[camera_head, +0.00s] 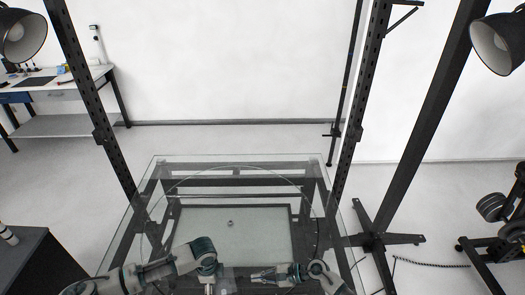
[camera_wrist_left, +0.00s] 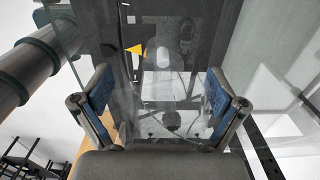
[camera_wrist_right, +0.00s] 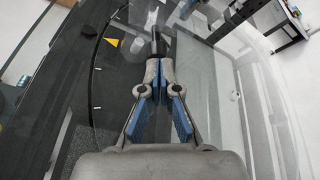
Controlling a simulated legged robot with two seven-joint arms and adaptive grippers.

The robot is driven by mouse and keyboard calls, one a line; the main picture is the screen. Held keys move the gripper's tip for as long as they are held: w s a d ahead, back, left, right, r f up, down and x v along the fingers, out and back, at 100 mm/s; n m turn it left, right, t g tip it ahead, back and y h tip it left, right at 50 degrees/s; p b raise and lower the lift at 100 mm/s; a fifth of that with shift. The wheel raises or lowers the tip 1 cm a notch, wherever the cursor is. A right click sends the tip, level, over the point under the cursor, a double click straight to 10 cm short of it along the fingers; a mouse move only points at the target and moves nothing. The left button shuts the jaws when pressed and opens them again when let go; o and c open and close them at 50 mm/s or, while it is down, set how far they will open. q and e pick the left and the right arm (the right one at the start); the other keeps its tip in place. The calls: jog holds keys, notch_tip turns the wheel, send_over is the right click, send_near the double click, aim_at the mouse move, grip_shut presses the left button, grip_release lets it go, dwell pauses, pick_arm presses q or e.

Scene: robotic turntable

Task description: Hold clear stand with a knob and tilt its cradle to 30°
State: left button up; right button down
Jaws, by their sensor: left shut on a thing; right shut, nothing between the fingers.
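In the left wrist view my left gripper (camera_wrist_left: 158,92) has its blue-padded fingers set wide apart, closed on the clear stand (camera_wrist_left: 163,88) between them. The stand is see-through and its edges are hard to make out. A dark round knob (camera_wrist_left: 172,120) shows low between the fingers. In the right wrist view my right gripper (camera_wrist_right: 156,88) is shut and empty. Its tips are close to the dark knob (camera_wrist_right: 158,45), and contact is unclear. Part of the clear stand (camera_wrist_right: 151,20) shows beyond. In the head view my right gripper (camera_head: 263,276) points left; the stand is hard to make out.
A glass turntable (camera_head: 165,163) in a dark frame lies under my arms. A yellow triangle marker (camera_wrist_right: 112,42) is on it. Dark uprights (camera_head: 97,110) stand around it. A workbench (camera_head: 60,82) is at the back left, and lamps (camera_head: 22,35) hang at both upper corners.

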aim_at(241, 283)
pick_arm(q)
jog(key=shift+f, duration=0.1)
pick_arm(e)
jog(key=shift+w+d, duration=0.2)
jog(key=shift+d, duration=0.85)
pick_arm(q)
jog(key=shift+a, duration=0.1)
pick_arm(e)
jog(key=shift+f, duration=0.1)
jog(key=shift+n+g, duration=0.4)
jog(key=shift+g, duration=0.1)
jog(key=a, duration=0.1)
jog(key=s+a, duration=0.1)
jog(key=a, duration=0.3)
jog(key=shift+s+a+f, duration=0.2)
jog(key=shift+s+f, duration=0.1)
pick_arm(q)
jog(key=shift+s, duration=0.1)
pick_arm(e)
jog(key=shift+w+f, duration=0.25)
jog(key=shift+f, duration=0.15)
